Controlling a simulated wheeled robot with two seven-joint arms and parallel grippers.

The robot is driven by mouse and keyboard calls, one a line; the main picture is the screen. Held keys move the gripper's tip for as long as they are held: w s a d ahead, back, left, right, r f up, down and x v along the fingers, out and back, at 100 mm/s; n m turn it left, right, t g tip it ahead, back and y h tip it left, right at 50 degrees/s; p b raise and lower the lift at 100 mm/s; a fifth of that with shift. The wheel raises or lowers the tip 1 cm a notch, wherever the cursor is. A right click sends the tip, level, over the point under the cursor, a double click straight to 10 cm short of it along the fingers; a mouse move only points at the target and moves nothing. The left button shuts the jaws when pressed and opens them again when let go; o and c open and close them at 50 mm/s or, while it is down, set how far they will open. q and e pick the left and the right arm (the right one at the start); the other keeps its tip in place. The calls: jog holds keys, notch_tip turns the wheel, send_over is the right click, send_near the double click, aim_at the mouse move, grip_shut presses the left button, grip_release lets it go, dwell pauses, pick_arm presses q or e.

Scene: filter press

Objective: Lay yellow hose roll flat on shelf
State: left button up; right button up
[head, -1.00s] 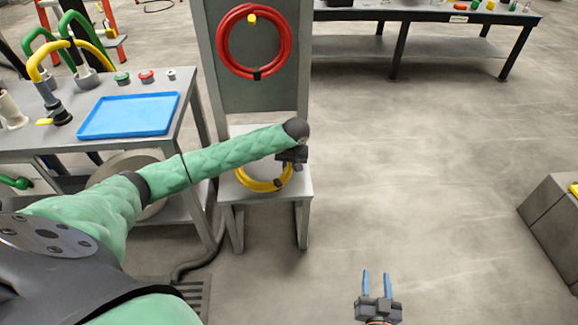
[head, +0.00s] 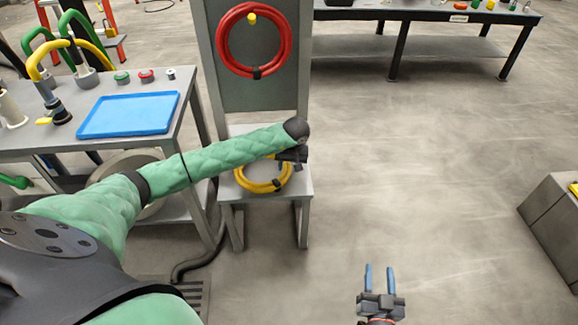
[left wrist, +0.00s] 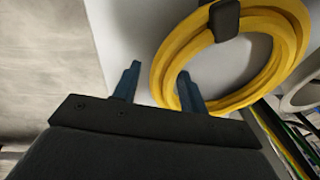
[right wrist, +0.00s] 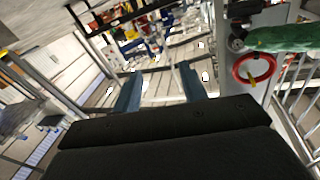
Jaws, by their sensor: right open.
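The yellow hose roll (head: 262,187) lies on the shelf (head: 234,191) of the grey stand and looks flat. My left arm hides part of its far side. It also shows large in the left wrist view (left wrist: 290,22), with a dark strap around it. My left gripper (head: 292,156) is above the roll's far right side. Its fingers (left wrist: 158,85) are apart, and the right one overlaps the roll's edge in view; I cannot tell whether they touch. My right gripper (head: 380,277) is open and empty, low over the floor, away from the stand.
A red hose roll (head: 221,50) hangs on a yellow peg on the stand's upright panel (head: 252,95). A table with a blue tray (head: 128,114) stands to the left. A dark workbench (head: 425,14) is at the back right.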

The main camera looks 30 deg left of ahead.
pick_arm(q)
jog(key=shift+d+r, duration=0.1)
jog(key=shift+r, duration=0.3)
notch_tip(320, 180, up, 7)
jog(key=d, duration=0.1)
jog(key=shift+s, duration=0.35)
pick_arm(e)
notch_tip(320, 180, down, 7)
jog(key=s+g, duration=0.1)
jog(key=g, duration=0.1)
jog(key=shift+s+r+h, duration=0.2)
jog(key=shift+s+h, duration=0.2)
pick_arm(q)
jog(key=shift+d+f+p, duration=0.1)
jog(key=shift+p, duration=0.2)
